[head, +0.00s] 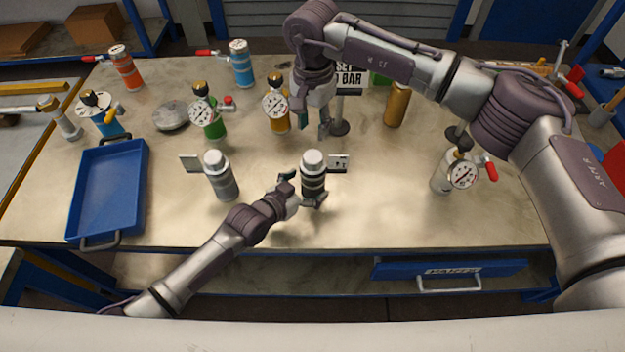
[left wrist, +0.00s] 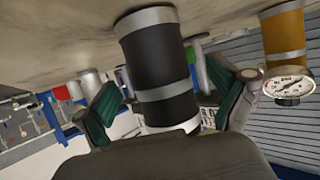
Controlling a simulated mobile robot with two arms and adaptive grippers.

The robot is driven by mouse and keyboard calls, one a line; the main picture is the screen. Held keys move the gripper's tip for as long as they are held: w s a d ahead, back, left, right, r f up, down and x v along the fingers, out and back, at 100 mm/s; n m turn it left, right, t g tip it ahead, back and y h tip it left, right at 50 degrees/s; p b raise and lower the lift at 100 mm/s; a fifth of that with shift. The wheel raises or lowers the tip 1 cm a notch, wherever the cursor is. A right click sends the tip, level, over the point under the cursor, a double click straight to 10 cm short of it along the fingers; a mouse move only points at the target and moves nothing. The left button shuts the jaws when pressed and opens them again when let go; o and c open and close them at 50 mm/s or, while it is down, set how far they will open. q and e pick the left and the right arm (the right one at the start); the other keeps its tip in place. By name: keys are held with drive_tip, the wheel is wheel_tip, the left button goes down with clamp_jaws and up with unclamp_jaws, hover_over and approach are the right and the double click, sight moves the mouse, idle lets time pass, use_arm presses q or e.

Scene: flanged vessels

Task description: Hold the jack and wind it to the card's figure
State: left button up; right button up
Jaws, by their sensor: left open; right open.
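A dark banded cylinder with a silver top (head: 313,184), seemingly the jack, stands upright on the bench, with a small marked plate (head: 338,163) at its side. My left gripper (head: 298,190) is open, its fingers on either side of the cylinder; the left wrist view shows the dark body (left wrist: 163,75) between the green-padded fingers (left wrist: 168,98), with gaps showing. The card (head: 350,75) stands behind, reading "SET" and "0 BAR", partly hidden by my right arm. My right gripper (head: 313,122) is open and empty, above and behind the cylinder.
A grey cylinder (head: 221,178) stands left of the dark one, and a blue tray (head: 142,185) further left. Gauged vessels in green (head: 212,122), yellow (head: 278,118) and silver (head: 441,180) stand around. The bench front right of the dark cylinder is clear.

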use_arm(q)
drive_tip(key=shift+x, duration=1.25)
drive_tip(key=shift+c, duration=0.3)
clamp_jaws()
